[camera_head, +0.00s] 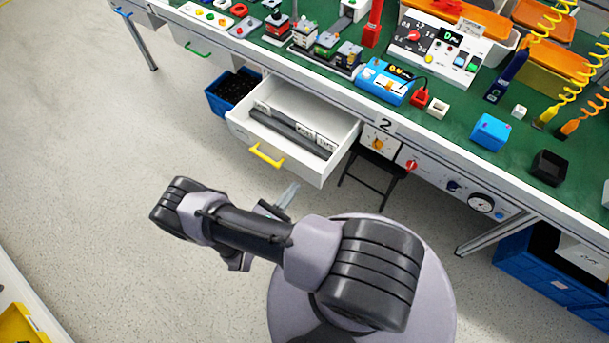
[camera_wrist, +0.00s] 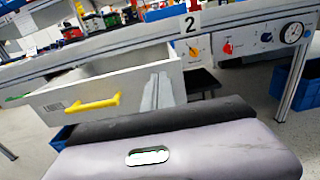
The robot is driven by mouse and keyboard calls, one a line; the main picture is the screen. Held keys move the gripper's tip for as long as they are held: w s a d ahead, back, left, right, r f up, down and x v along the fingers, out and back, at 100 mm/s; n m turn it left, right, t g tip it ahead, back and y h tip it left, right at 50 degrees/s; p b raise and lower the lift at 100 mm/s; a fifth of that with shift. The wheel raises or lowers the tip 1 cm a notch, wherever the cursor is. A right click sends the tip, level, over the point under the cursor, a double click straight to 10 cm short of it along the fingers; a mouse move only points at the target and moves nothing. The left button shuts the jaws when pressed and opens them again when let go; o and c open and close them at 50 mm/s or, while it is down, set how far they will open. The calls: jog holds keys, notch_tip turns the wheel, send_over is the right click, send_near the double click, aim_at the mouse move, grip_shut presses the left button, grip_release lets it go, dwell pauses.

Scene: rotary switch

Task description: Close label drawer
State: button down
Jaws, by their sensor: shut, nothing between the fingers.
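The label drawer (camera_head: 300,163) is white and stands pulled out from under the green workbench. Its yellow handle (camera_head: 266,155) is on the front face. Inside lie a dark grey bar and pale label strips. In the wrist view the drawer front (camera_wrist: 75,98) carries a small tag reading LABELS, with the yellow handle (camera_wrist: 93,104) beside it. My gripper (camera_head: 291,190) is shut and empty, in front of the drawer and to the right of the handle, apart from the handle. I cannot tell whether its fingertips touch the drawer.
A second drawer with a green handle (camera_head: 198,50) is at the left. A blue bin (camera_head: 222,103) stands on the floor beside the open drawer. Right of the drawer, the bench front holds a panel with a red knob (camera_head: 411,165) and a gauge (camera_head: 481,203). The floor at left is clear.

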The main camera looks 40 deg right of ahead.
aim_at(311, 168)
jog(key=b+x, duration=0.1)
jog(key=x, duration=0.5)
jog(key=shift+d, duration=0.25)
jog(key=shift+w+d, duration=0.1)
jog(key=shift+d, duration=0.05)
